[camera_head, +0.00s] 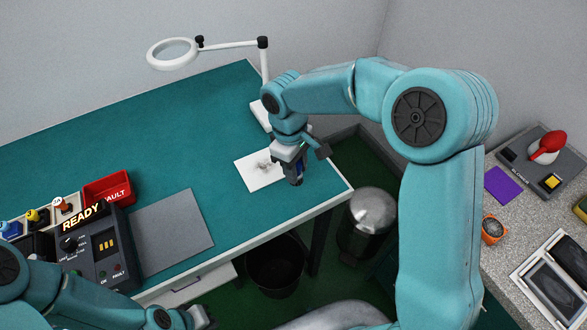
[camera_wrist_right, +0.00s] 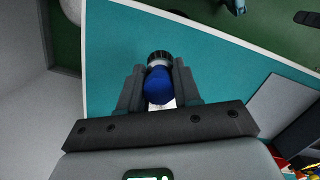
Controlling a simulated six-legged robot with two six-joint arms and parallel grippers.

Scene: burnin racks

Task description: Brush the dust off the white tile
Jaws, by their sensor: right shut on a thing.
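The white tile (camera_head: 253,180) lies on the teal bench top near its right end. Grey dust (camera_head: 264,164) shows in a patch on its upper part. My right gripper (camera_head: 292,170) is over the tile's right edge, pointing down. It is shut on a brush with a blue handle (camera_wrist_right: 158,85) and a dark ribbed end (camera_wrist_right: 160,57). In the head view the gripper mostly hides the brush, and I cannot tell whether it touches the tile. My left gripper (camera_head: 198,318) shows only in part at the bottom edge; its jaws are unclear.
A white ring lamp (camera_head: 173,54) stands behind the tile. A grey mat (camera_head: 172,232), a READY control box (camera_head: 97,246) and a red FAULT bin (camera_head: 108,188) are to the left. A metal bin (camera_head: 370,212) and a black bin (camera_head: 276,268) stand on the floor. The bench's middle is clear.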

